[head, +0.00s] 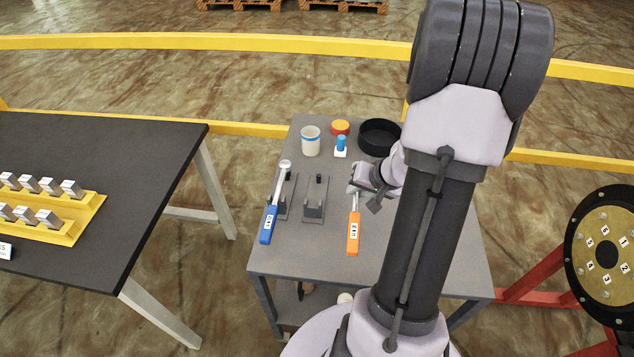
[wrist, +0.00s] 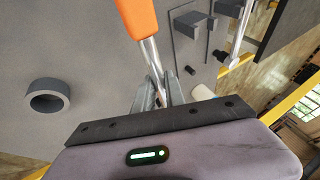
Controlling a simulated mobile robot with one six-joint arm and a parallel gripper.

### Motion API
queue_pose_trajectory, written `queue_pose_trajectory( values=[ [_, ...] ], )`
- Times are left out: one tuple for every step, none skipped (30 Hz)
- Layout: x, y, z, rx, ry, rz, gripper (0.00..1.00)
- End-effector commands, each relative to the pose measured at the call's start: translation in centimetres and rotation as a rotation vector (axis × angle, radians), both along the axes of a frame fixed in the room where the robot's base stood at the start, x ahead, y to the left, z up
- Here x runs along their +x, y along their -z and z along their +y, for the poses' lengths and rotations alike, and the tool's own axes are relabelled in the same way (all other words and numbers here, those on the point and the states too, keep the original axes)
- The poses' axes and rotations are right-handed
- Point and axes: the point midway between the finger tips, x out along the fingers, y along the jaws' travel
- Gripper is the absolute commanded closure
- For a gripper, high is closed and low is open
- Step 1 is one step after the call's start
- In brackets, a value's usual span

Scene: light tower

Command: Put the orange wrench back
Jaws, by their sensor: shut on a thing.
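The orange wrench (head: 353,233) shows over the grey table in the head view, its orange handle pointing toward the front. My gripper (head: 357,190) is shut on its metal shaft. In the wrist view the fingers (wrist: 157,92) close around the shaft, below the orange handle (wrist: 137,16). The wrench's far end is hidden by the gripper. An empty grey holder (head: 313,208) stands on the table left of the wrench; it also shows in the wrist view (wrist: 188,22). The blue wrench (head: 269,224) rests on a similar holder further left. I cannot tell how high the orange wrench is above the table.
At the table's back stand a white cup with a blue band (head: 310,141), a red and yellow piece (head: 340,127), a small blue-topped piece (head: 341,146) and a black round dish (head: 379,135). The front of the table (head: 310,258) is clear. A dark table (head: 120,150) stands left.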

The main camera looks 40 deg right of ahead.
Motion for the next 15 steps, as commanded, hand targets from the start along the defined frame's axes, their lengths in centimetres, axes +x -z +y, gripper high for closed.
queue_pose_trajectory(
  values=[
    [1.7, 0.2, 0.9, -0.001, -0.008, -0.001, 1.0],
    [2.6, 0.3, 1.3, 0.0, -0.007, -0.001, 1.0],
    [3.8, 0.4, 1.9, 0.0, -0.007, 0.0, 1.0],
    [4.6, 0.5, 2.2, 0.001, -0.006, 0.0, 1.0],
    [5.4, 0.5, 2.6, 0.0, -0.006, 0.0, 1.0],
    [6.3, 0.6, 3.0, 0.001, -0.005, -0.001, 1.0],
    [6.9, 0.6, 3.2, 0.0, -0.004, -0.001, 1.0],
    [7.3, 0.7, 3.4, 0.0, -0.004, 0.001, 1.0],
    [7.7, 0.7, 3.6, 0.0, -0.002, 0.0, 1.0],
    [8.0, 0.8, 3.7, 0.001, -0.002, 0.0, 1.0],
    [8.3, 0.8, 3.8, 0.0, -0.002, -0.002, 1.0],
    [8.9, 0.8, 4.1, 0.0, -0.002, -0.002, 1.0],
    [9.5, 0.9, 4.4, 0.001, -0.003, -0.001, 1.0],
    [10.0, 0.9, 4.7, 0.001, -0.003, 0.001, 1.0],
    [10.8, 1.0, 5.1, 0.001, -0.003, -0.001, 1.0]
  ],
)
